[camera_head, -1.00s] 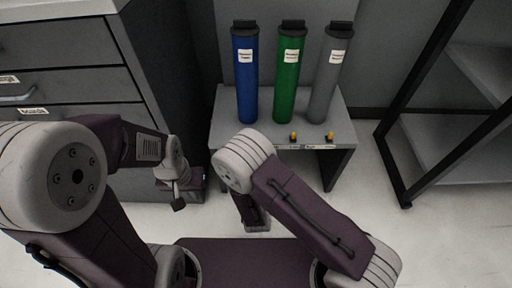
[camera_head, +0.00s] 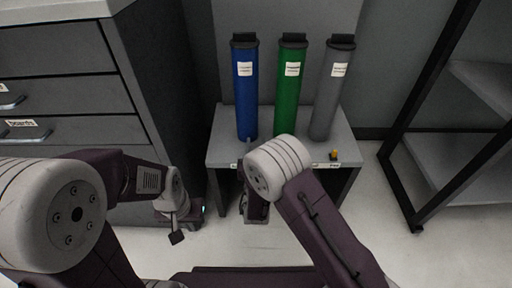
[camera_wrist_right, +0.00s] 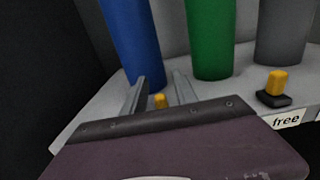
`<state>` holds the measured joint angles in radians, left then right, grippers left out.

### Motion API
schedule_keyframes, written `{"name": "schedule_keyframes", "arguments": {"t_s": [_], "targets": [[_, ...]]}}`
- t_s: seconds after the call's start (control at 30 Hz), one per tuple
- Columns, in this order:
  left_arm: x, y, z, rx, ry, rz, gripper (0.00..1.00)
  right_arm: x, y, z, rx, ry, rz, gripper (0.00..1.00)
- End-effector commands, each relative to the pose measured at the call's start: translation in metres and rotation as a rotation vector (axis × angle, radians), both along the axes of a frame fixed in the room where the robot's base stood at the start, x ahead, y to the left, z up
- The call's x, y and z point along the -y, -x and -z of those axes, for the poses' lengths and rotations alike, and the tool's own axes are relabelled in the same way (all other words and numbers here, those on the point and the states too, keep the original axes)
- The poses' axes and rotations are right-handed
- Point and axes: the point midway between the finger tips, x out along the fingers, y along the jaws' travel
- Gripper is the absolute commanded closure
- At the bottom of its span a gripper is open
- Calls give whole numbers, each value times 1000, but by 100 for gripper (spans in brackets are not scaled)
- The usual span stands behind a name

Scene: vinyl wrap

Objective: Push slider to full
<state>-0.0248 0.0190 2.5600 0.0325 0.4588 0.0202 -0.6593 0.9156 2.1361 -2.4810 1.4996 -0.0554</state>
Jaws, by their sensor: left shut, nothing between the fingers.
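In the right wrist view a yellow slider knob (camera_wrist_right: 160,101) stands on the grey table, between the fingers of my right gripper (camera_wrist_right: 160,80), low in the gap. The fingers are apart; I cannot tell whether they touch it. A second yellow knob (camera_wrist_right: 277,82) on a black base stands to the right, behind a label (camera_wrist_right: 286,121) reading "free". This second knob (camera_head: 334,155) also shows in the head view, where my right arm hides the first. My left gripper (camera_head: 200,210) is shut and empty, beside the drawer cabinet, away from the table.
A blue roll (camera_head: 245,95), a green roll (camera_head: 289,95) and a grey roll (camera_head: 333,95) stand upright on the grey table (camera_head: 222,150), behind the knobs. A drawer cabinet (camera_head: 70,62) is at left, a black-framed shelf (camera_head: 480,165) at right. Floor between table and shelf is clear.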

Motion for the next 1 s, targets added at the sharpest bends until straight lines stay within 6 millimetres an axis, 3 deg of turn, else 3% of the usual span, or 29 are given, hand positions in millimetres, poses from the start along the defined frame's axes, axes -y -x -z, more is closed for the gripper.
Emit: {"name": "schedule_keyframes", "arguments": {"t_s": [0.07,0.2,1.0], "targets": [[0,0,-1,0,0,0,100,0,0,0,0,0,0,65],[0,0,0,0,0,0,100,0,0,0,0,0,0,100],[0,0,0,0,0,0,100,0,1,1,-1,1,0,100]]}}
